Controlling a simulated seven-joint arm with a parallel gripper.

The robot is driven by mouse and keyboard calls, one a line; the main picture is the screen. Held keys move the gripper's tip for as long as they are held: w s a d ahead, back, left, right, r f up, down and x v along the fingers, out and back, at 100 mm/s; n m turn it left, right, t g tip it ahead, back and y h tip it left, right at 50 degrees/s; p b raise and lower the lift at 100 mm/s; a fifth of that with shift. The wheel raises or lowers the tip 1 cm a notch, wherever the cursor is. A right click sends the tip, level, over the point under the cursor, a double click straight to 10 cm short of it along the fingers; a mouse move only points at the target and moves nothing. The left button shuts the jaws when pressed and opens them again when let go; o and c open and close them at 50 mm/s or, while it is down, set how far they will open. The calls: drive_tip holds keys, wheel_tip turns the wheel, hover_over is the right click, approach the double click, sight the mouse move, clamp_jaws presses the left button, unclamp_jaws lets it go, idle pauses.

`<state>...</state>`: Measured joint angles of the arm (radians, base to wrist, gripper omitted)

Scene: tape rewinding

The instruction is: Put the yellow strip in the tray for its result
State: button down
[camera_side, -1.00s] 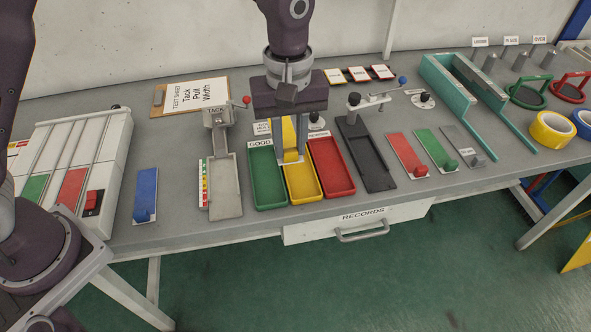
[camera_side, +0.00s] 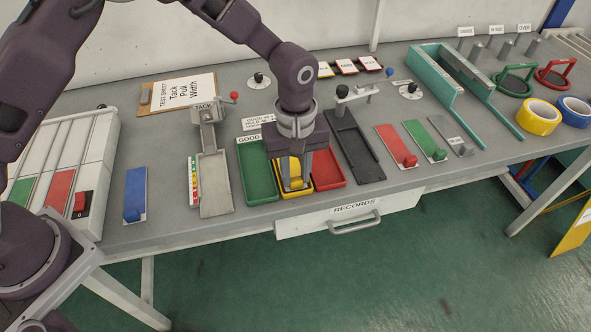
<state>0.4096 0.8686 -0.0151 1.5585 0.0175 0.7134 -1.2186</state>
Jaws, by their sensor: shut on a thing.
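My gripper (camera_side: 293,182) points down over the yellow tray (camera_side: 290,193), the middle one of three. It is shut on the yellow strip (camera_side: 296,184), low at the tray. My gripper hides most of the strip, so I cannot tell whether it touches the tray floor. The green tray (camera_side: 261,180), labelled GOOD, is on the left of it. The red tray (camera_side: 328,170) is on the right, its label hidden.
A blue strip (camera_side: 134,203) and the grey tack stand (camera_side: 214,190) lie to the left. A dark channel (camera_side: 358,155) stands right of the red tray, then red (camera_side: 391,142) and green (camera_side: 420,137) strips. The RECORDS drawer (camera_side: 320,219) is below the table edge.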

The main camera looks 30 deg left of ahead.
drive_tip(key=shift+f, duration=0.15)
drive_tip(key=c, duration=1.2)
unclamp_jaws()
wheel_tip(320, 180, up, 13)
drive_tip(key=s+a+r+m+t, duration=0.2)
drive_tip(key=s+a+r+m, duration=0.1)
drive_tip(key=s+a+r, duration=0.65)
drive_tip(key=s+a+m+t, duration=0.1)
drive_tip(key=s+a+m, duration=0.1)
drive_tip(key=s, duration=0.3)
drive_tip(key=s+a+r+m+t, duration=0.1)
drive_tip(key=s+a+m, duration=0.1)
drive_tip(key=s, duration=0.3)
drive_tip(key=s+a+r+m+t, duration=0.1)
drive_tip(key=s+a+m, duration=0.1)
drive_tip(key=s+a, duration=0.2)
drive_tip(key=shift+s+a+r+t, duration=0.15)
drive_tip(key=shift+s+a+t, duration=0.15)
drive_tip(key=shift+s, duration=0.45)
